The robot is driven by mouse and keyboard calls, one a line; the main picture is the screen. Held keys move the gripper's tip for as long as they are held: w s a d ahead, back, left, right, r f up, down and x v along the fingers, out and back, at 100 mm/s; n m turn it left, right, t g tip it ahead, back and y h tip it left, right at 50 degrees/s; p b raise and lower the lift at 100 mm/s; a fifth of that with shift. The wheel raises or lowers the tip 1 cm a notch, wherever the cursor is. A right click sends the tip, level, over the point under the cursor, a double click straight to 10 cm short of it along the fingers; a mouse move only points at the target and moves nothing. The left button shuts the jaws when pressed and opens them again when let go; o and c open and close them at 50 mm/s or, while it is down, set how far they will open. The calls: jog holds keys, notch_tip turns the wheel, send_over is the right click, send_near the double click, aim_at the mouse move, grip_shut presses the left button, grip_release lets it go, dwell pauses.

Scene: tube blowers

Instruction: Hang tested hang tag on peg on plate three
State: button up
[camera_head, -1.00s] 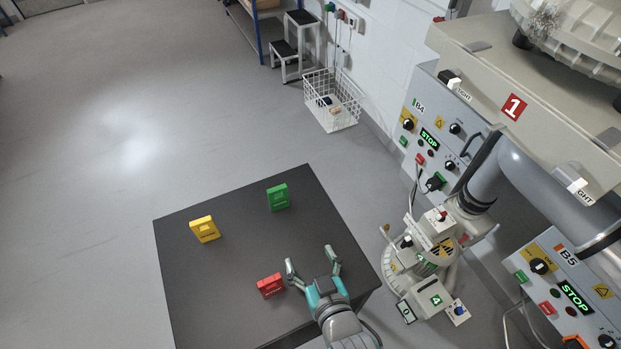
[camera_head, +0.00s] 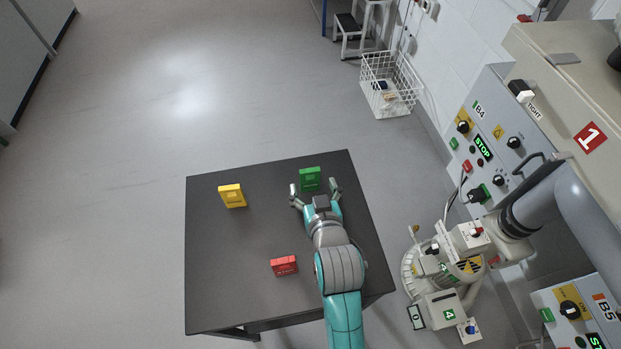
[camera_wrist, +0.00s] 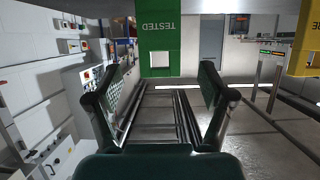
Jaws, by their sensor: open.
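The green tested hang tag (camera_head: 310,178) stands on the dark table near its far edge. In the wrist view the green tag (camera_wrist: 160,38) appears upside down with the word TESTED, at the top centre, ahead of the fingers. My gripper (camera_head: 316,188) is open, its two fingers pointing at the green tag, one to each side of its near face. In the wrist view my gripper (camera_wrist: 163,88) has its fingers spread with nothing between them. I cannot tell whether they touch the tag. The peg and plate three are not identifiable here.
A yellow tag (camera_head: 232,195) stands left of the green one, and a red tag (camera_head: 285,265) stands nearer on the dark table (camera_head: 215,290). Machine panels marked B4 (camera_head: 485,130) and B5 (camera_head: 580,310) line the right. A white wire basket (camera_head: 388,88) sits by the wall.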

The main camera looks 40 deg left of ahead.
aim_at(310, 177)
jog(key=shift+x, duration=2.55)
jog(key=shift+r, duration=0.2)
jog(key=c, duration=1)
